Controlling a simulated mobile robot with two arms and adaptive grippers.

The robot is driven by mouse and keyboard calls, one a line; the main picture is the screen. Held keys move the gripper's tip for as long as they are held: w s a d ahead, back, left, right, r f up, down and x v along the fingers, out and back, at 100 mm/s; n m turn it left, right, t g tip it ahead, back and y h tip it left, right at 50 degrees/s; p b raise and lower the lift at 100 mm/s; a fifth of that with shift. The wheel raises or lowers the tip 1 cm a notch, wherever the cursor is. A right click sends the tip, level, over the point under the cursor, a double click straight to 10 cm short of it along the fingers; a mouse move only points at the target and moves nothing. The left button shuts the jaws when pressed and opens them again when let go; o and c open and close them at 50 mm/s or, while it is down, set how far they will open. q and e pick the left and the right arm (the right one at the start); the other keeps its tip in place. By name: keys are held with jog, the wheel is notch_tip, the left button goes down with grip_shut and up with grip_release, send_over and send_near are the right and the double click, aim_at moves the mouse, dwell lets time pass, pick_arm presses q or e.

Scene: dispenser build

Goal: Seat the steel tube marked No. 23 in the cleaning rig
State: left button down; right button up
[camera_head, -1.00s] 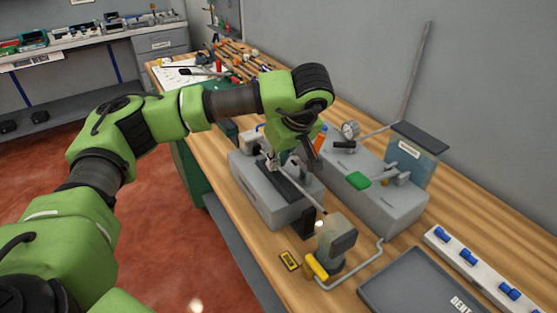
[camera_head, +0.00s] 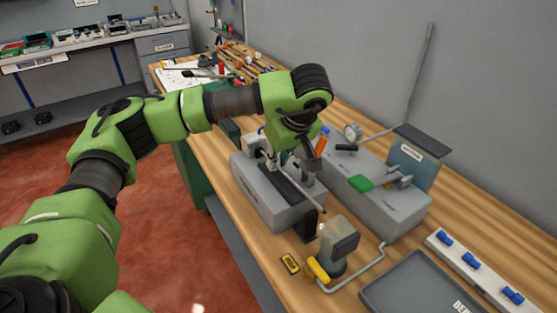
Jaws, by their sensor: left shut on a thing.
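My left gripper (camera_head: 276,164) is low over a grey block-shaped fixture (camera_head: 262,200) with a dark channel along its top. It is shut on a thin steel tube (camera_head: 312,204). The tube's free end sticks out toward the front right, close above the fixture's front end. I cannot tell whether the tube touches the channel. A second grey unit (camera_head: 385,205) with a green part on top stands to the right; I cannot tell which unit is the cleaning rig. My right gripper is out of view.
A clear-topped device with a yellow part (camera_head: 317,268) and a bent pipe (camera_head: 368,266) stands in front. A dark tray (camera_head: 410,285) and a white strip with blue knobs (camera_head: 470,263) lie at the front right. A tall rod (camera_head: 419,75) leans on the wall.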

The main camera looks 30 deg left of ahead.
pick_arm(q)
jog(key=shift+w+a, duration=0.15)
jog(key=shift+a, duration=0.1)
dwell(0.3)
jog(key=c, duration=1.6)
grip_release()
jog(key=shift+r+p, duration=2.2)
jog(key=shift+r, duration=1.35)
jog(key=shift+f, duration=0.1)
